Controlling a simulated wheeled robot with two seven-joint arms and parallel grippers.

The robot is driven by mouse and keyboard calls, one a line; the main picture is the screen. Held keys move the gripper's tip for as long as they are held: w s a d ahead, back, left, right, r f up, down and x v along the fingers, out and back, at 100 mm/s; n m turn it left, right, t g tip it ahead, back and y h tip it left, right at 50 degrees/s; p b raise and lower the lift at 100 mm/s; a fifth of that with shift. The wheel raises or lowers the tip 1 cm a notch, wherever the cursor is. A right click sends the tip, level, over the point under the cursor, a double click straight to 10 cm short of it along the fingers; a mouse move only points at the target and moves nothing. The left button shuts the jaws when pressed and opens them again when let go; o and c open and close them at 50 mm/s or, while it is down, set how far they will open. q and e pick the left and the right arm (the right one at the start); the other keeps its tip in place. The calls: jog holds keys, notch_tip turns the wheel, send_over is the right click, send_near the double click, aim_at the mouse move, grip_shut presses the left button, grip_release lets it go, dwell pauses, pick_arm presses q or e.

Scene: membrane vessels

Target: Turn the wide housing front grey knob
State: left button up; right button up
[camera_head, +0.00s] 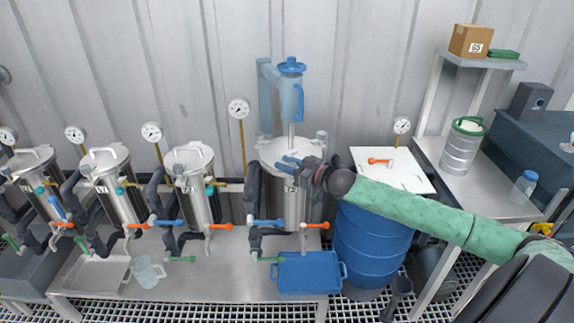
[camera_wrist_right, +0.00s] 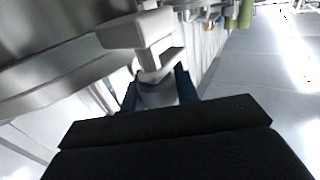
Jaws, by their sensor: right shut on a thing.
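In the head view the gripper hides the front knob. My left gripper is not in view.
Three narrower vessels (camera_head: 190,180) stand to the left with gauges behind. Orange (camera_head: 267,223) and blue valve handles sit below the wide housing. A blue tray (camera_head: 308,274) lies beneath. A blue drum (camera_head: 372,245) with a white top stands right, under my arm.

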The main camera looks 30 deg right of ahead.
aim_at(296, 166)
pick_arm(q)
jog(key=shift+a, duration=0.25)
pick_arm(e)
jog(key=o, duration=1)
jog(key=shift+c, duration=0.2)
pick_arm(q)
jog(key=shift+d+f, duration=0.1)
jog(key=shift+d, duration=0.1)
pick_arm(e)
jog(key=shift+s+d, duration=0.1)
jog(key=shift+s+d+f, duration=0.15)
jog(key=shift+s+d, duration=0.05)
jog(key=shift+s, duration=0.25)
jog(key=shift+b+v, duration=0.45)
jog(key=shift+v, duration=0.6)
pick_arm(q)
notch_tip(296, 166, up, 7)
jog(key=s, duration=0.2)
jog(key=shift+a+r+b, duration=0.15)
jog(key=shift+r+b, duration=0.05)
jog(key=shift+b, duration=0.25)
pick_arm(e)
jog(key=shift+v, duration=2.25)
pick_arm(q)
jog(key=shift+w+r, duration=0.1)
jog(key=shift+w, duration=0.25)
